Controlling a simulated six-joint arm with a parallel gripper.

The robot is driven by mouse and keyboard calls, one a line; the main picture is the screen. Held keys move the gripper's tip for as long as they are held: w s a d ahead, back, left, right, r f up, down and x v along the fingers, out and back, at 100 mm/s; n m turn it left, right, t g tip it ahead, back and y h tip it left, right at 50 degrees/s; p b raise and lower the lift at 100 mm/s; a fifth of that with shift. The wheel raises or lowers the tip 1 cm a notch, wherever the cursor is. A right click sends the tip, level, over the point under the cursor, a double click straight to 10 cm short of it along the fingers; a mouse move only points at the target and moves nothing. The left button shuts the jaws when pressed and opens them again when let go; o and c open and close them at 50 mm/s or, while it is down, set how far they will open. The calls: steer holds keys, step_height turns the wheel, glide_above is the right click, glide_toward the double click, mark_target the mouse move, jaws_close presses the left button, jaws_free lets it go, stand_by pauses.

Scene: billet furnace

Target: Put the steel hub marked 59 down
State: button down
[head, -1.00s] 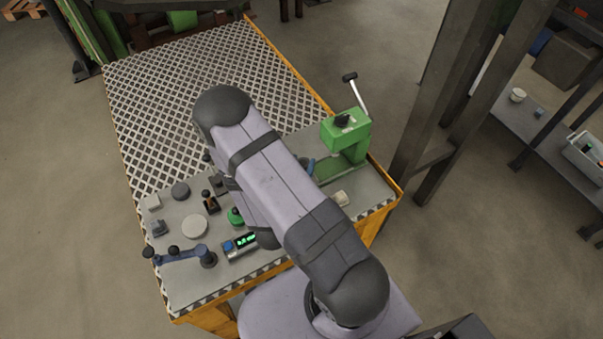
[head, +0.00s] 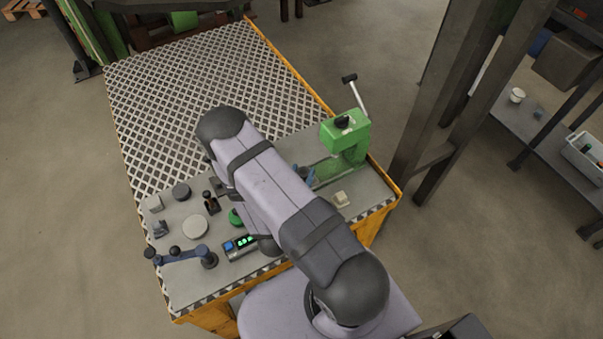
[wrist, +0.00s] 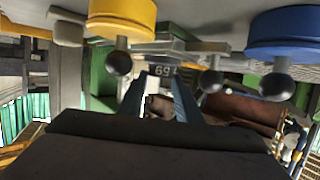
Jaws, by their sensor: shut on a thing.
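The steel hub marked 59 (wrist: 166,70) shows in the wrist view between the fingertips of my gripper (wrist: 158,82), with its number upside down. My two dark blue fingers are shut on it. Its full outline is hard to make out, and I cannot tell whether it touches a surface below. In the head view my arm hides the hub and most of the gripper; a small blue part shows at the arm's right edge, beside the green press (head: 347,138).
The grey bench top holds a pale disc (head: 194,227), a dark disc (head: 181,191), a blue lever (head: 182,256), a display box (head: 240,246) and a small pale block (head: 341,199). Yellow (wrist: 122,17) and blue (wrist: 292,30) round parts show in the wrist view. The patterned plate (head: 190,90) is clear.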

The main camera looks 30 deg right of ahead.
steer(key=shift+f, duration=0.1)
steer(key=shift+f, duration=0.15)
steer(key=c, duration=1.3)
jaws_free()
steer(key=shift+s+a+b, duration=0.45)
steer(key=shift+a, duration=0.1)
steer(key=shift+r+b+v, duration=0.25)
steer(key=shift+b+v, duration=0.3)
steer(key=shift+v, duration=0.95)
steer(key=shift+r+b+v, duration=0.2)
steer(key=shift+b+v, duration=0.35)
steer(key=shift+v, duration=0.95)
steer(key=shift+o, duration=0.5)
steer(key=shift+d, duration=0.2)
